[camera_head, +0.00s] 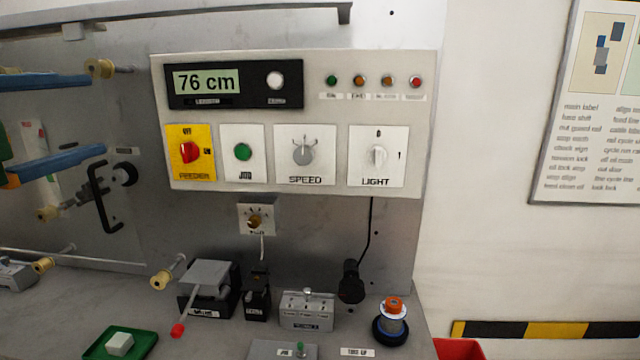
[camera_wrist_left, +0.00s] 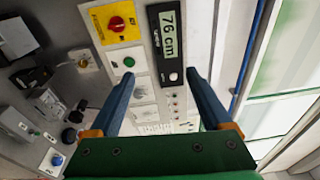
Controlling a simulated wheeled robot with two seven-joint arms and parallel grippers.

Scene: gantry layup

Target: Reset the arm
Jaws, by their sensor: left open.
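My left gripper (camera_head: 97,114) reaches in from the left edge in the head view, its two blue fingers apart, one above the other. It also shows in the left wrist view (camera_wrist_left: 158,76), with blue fingers on orange mounts and a dark green body. Nothing is between the fingers, and they look clear of the wall. The control panel (camera_head: 340,110) is to the right of the gripper in the head view. The rest of the left arm is out of view, and my right gripper is not seen.
A black handle (camera_head: 100,200) and brass-ended pegs (camera_head: 100,68) stick out near the gripper.

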